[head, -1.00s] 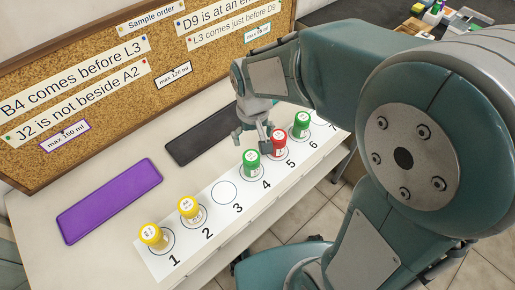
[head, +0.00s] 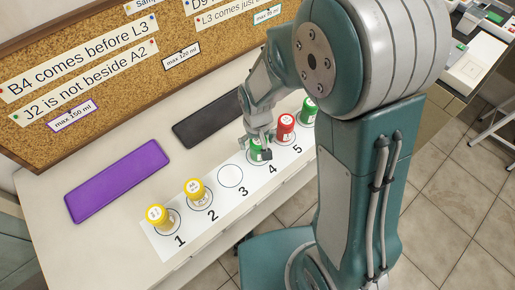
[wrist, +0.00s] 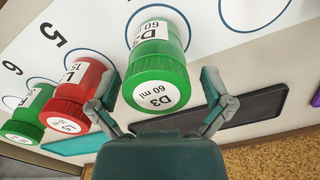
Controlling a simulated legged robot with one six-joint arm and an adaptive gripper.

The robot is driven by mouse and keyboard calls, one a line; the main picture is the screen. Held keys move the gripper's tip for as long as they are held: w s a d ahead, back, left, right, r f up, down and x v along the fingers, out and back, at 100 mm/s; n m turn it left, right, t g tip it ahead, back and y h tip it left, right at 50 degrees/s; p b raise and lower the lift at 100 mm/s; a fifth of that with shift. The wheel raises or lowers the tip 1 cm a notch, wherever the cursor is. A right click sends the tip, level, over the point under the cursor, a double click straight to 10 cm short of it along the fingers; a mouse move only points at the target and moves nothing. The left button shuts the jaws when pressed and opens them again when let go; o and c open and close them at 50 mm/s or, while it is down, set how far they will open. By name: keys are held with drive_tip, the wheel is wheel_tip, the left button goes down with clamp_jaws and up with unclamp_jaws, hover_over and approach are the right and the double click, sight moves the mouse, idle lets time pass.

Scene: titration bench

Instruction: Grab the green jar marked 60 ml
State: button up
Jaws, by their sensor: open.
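The green jar marked D3 60 ml (wrist: 158,78) stands upright on circle 4 of the numbered white strip. In the head view the green jar (head: 258,155) is partly covered by my gripper (head: 259,138). In the wrist view my gripper (wrist: 162,92) is open, with one finger on each side of the jar's lid. The left finger is in the narrow space between this jar and the red jar (wrist: 78,93). I cannot tell whether either finger touches the green jar.
Another green jar (wrist: 30,114) stands past the red jar. Yellow jars stand on circle 1 (head: 158,217) and circle 2 (head: 196,190); circle 3 (head: 230,176) is empty. A purple mat (head: 118,180) and a black mat (head: 207,121) lie behind the strip, before the cork board (head: 95,105).

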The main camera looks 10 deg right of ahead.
drive_tip(key=shift+d+f, duration=0.1)
drive_tip(key=shift+c, duration=0.3)
drive_tip(key=c, duration=1)
drive_tip(key=shift+c, duration=0.3)
